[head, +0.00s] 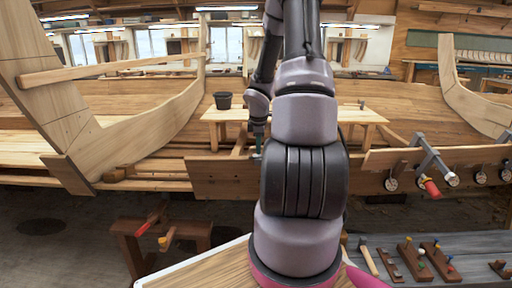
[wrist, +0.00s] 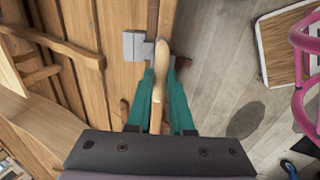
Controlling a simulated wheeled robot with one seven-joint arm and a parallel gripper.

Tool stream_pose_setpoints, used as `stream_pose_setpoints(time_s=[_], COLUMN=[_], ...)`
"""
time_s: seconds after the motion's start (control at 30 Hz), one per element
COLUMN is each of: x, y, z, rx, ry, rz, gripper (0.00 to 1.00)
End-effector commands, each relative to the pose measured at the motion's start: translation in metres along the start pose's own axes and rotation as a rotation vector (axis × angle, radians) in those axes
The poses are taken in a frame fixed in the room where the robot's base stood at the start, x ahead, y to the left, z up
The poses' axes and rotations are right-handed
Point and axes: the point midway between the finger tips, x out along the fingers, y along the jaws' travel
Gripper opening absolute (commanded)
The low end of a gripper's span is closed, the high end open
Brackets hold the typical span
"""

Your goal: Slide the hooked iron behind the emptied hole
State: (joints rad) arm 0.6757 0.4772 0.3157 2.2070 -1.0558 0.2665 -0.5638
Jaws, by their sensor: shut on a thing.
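My gripper (wrist: 162,82) is shut on a pale wooden handle (wrist: 158,70) in the wrist view, between its teal fingers. A grey metal block (wrist: 136,46) sits at the handle's far end, at the upper edge of the hull planking (wrist: 115,65); I take this to be the hooked iron. I cannot tell whether it touches the plank or where its hook lies. In the head view my gripper (head: 258,148) is small, just above the top edge of the front plank (head: 222,178), and partly hidden by my arm. The emptied hole cannot be made out in either view.
Clamps (head: 432,158) hold the plank at the right. A workbench (head: 470,247) with a hammer (head: 368,260) and wooden tool blocks stands at lower right. A bucket (head: 223,100) stands on a table behind.

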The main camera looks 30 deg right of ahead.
Motion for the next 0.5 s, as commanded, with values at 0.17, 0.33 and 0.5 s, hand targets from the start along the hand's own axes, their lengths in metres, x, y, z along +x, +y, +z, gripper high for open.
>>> stream_pose_setpoints(time_s=[0.17, 0.33, 0.5], x=[0.0001, 0.0001, 0.0002], y=[-0.0003, -0.0003, -0.0004], z=[0.0011, 0.0021, 0.0096], rx=[0.001, 0.002, 0.003], ry=[-0.002, -0.002, -0.003], rz=[-0.001, -0.001, -0.001], gripper=[0.0, 0.0, 0.0])
